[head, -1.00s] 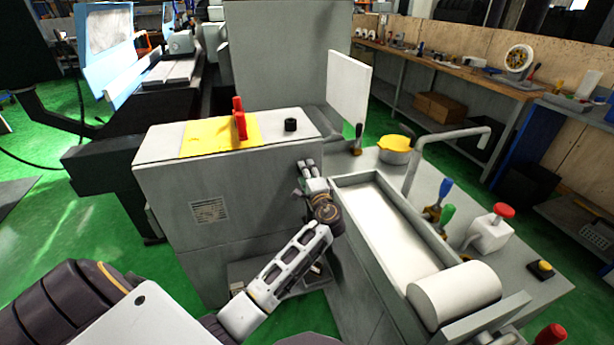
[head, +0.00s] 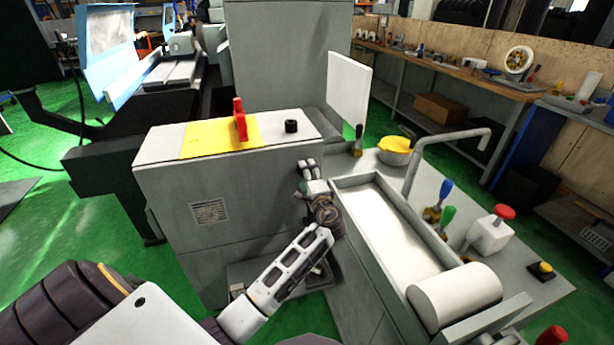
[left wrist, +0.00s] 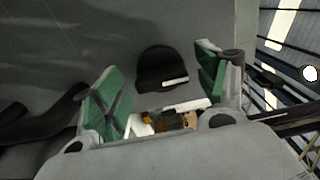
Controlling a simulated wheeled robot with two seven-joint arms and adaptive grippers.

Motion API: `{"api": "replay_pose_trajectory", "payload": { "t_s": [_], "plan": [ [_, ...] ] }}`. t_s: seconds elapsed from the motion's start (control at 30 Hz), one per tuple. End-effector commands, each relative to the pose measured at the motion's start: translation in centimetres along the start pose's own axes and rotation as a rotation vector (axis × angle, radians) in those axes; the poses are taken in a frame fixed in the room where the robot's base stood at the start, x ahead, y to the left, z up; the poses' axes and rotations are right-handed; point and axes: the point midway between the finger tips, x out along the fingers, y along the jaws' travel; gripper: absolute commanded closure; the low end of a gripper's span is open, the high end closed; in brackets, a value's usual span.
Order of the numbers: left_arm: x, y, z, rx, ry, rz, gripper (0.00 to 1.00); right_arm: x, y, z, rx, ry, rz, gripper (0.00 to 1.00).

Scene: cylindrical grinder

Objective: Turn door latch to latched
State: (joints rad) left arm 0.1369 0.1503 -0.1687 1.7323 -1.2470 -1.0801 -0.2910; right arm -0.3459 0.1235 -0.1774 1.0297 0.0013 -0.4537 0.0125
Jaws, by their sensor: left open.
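A dark rounded knob (left wrist: 162,68) with a white mark on its edge sits on a grey panel in the left wrist view; it looks like the door latch. My left gripper (left wrist: 160,92) is open, with one green-padded finger on each side of the knob and gaps between. In the head view my left gripper (head: 307,173) is at the right end of the grey cabinet front (head: 235,200), and the knob is hidden there or too small to tell. My right gripper is not in view.
A red lever (head: 240,120) on a yellow plate and a black knob (head: 291,126) stand on the cabinet top. The white-floored trough (head: 352,181), bent pipe (head: 410,165), levers and red button (head: 503,212) lie to the right of my arm.

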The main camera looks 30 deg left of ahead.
Motion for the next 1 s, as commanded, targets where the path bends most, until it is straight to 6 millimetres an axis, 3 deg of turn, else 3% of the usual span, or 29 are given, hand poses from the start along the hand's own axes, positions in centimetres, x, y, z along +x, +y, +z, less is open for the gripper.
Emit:
{"api": "replay_pose_trajectory", "payload": {
  "t_s": [0.27,0.7,1.0],
  "plan": [
    [-2.7,0.1,0.0,-0.001,0.0,0.002,0.27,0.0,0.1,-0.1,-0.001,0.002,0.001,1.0],
    [-9.2,0.1,0.0,-0.002,0.001,0.003,0.27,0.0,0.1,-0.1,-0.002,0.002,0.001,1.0],
    [-11.4,0.1,0.0,-0.001,-0.001,0.002,0.27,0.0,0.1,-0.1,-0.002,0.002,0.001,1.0]
  ]
}}
